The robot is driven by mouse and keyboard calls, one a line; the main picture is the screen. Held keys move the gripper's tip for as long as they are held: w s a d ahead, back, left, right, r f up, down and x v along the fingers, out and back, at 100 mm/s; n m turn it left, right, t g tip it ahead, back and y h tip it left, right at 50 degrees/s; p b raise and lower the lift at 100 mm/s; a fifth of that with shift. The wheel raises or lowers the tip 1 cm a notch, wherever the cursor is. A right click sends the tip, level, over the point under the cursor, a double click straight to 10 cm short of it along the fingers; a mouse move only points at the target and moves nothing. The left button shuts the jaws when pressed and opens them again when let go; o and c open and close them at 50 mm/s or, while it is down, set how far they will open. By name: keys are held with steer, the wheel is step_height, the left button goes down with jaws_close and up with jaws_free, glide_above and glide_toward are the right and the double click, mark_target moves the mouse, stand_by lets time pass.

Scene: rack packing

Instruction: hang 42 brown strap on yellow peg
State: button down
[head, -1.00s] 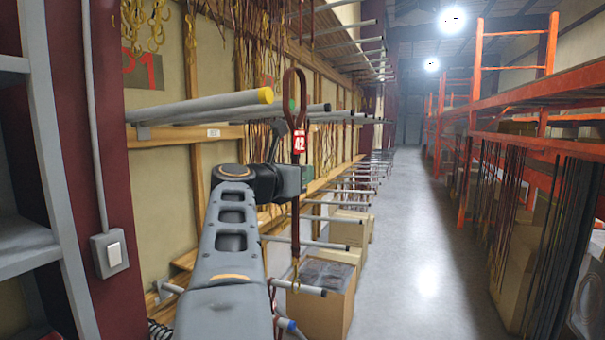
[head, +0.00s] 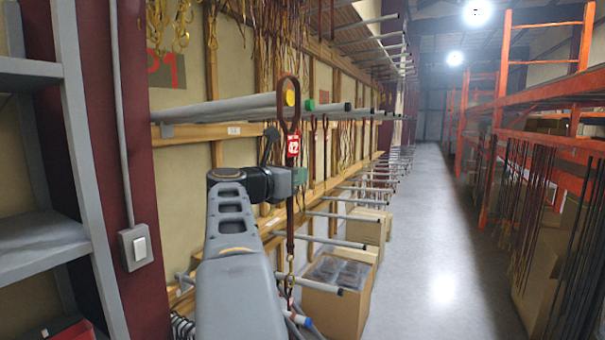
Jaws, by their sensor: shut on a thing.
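The brown strap (head: 290,224) hangs upright from my gripper (head: 298,178), with its loop on top and a red tag reading 42 (head: 293,146) below the loop. My gripper is shut on the strap under the tag; the fingertips are partly hidden. A metal clip shows at the strap's low end. The yellow peg (head: 235,107) is a grey bar sticking out from the wall, with a yellow tip. The tip shows inside the loop's outline. I cannot tell whether the loop is around the peg or only in front of it.
A green-tipped peg (head: 309,104) and a dark-tipped peg (head: 346,107) are just right of the yellow tip. Lower grey pegs (head: 336,243) and cardboard boxes (head: 335,305) are below. A grey shelf (head: 38,245) is at left. The aisle floor (head: 430,240) is clear.

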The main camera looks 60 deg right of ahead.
steer(key=w+f, duration=0.2)
steer(key=w, duration=0.4)
steer(key=shift+w+f, duration=0.15)
steer(key=shift+f, duration=0.1)
stand_by(0.5)
stand_by(0.8)
steer(key=c, duration=1)
jaws_free()
steer(key=shift+f, duration=0.1)
